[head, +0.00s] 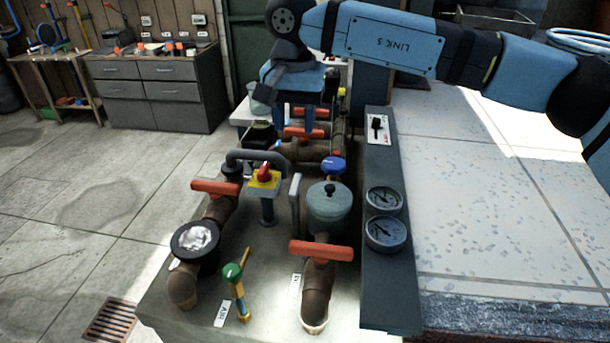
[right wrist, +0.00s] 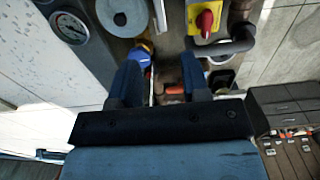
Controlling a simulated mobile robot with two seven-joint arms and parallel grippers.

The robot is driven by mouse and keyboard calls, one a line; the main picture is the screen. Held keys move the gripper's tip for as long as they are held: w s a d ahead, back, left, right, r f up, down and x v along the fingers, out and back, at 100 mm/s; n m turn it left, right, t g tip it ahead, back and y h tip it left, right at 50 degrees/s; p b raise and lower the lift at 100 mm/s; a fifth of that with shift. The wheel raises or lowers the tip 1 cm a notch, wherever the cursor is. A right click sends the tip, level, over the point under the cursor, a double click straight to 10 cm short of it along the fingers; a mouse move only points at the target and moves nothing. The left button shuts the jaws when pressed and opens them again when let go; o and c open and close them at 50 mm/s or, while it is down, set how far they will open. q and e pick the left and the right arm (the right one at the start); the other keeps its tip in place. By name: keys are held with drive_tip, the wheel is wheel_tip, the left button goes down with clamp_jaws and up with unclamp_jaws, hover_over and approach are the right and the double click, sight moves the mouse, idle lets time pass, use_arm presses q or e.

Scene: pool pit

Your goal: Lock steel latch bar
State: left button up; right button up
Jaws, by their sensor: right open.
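An upright, narrow grey metal bar (head: 295,196), which looks like the steel latch bar, stands just left of the round grey lidded pot (head: 328,206). It also shows at the top of the right wrist view (right wrist: 159,16), beside the pot's lid (right wrist: 124,14). My right gripper (head: 296,124) points down behind the bar, over the far pipes, apart from it. Its two blue fingers are spread with nothing gripped between them (right wrist: 160,85). The bar's lower end is hard to make out. My left gripper is in neither view.
Near the bar are a red knob on a yellow box (head: 265,175), a blue valve cap (head: 333,165) and orange-red handles (head: 320,250). Two gauges (head: 383,199) sit on the grey panel at right. A green-topped valve (head: 234,275) stands in front. Open floor lies left.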

sight(295, 183)
wheel_tip(295, 183, down, 14)
drive_tip(key=shift+r, duration=0.25)
clamp_jaws()
